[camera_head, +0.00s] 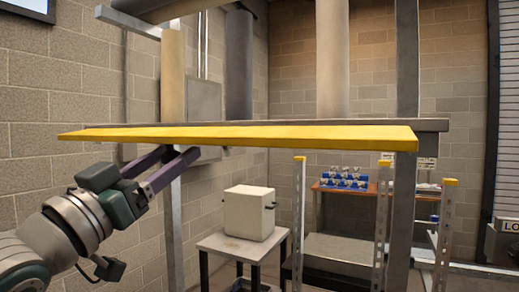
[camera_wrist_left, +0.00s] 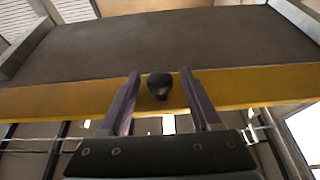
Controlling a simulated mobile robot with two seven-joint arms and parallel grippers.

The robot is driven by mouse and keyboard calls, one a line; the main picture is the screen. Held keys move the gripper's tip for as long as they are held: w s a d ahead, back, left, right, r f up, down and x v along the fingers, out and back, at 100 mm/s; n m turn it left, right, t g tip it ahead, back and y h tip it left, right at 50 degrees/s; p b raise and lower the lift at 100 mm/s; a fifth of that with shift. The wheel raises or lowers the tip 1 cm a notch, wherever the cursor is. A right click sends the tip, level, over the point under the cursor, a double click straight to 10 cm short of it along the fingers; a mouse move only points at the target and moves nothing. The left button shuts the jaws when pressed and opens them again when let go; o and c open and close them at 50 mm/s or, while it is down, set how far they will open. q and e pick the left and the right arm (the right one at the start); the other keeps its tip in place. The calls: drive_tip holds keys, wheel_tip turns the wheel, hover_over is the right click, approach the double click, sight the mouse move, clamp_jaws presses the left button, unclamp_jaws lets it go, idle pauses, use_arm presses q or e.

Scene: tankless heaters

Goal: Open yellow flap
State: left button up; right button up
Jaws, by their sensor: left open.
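The yellow flap (camera_head: 290,137) spans the head view as a long, nearly level panel, seen almost edge-on. In the left wrist view its yellow front strip (camera_wrist_left: 60,100) runs across below a broad dark panel (camera_wrist_left: 165,45). A black round knob (camera_wrist_left: 159,84) sits at the yellow strip. My left gripper (camera_head: 181,151) is open just below the flap's left part, and its purple fingertips (camera_wrist_left: 159,73) appear on either side of the knob. I cannot tell whether they touch it. The knob is hidden in the head view. My right gripper is not in view.
A white box (camera_head: 249,213) stands on a small table (camera_head: 240,246) below the flap. Upright metal posts with yellow caps (camera_head: 300,159) stand at the right. A shelf with blue items (camera_head: 342,182) is behind. Thick pipes (camera_head: 332,60) rise above the flap.

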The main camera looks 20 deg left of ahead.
use_arm(q)
drive_tip(key=shift+w, duration=0.1)
clamp_jaws()
idle(0.5)
idle(0.9)
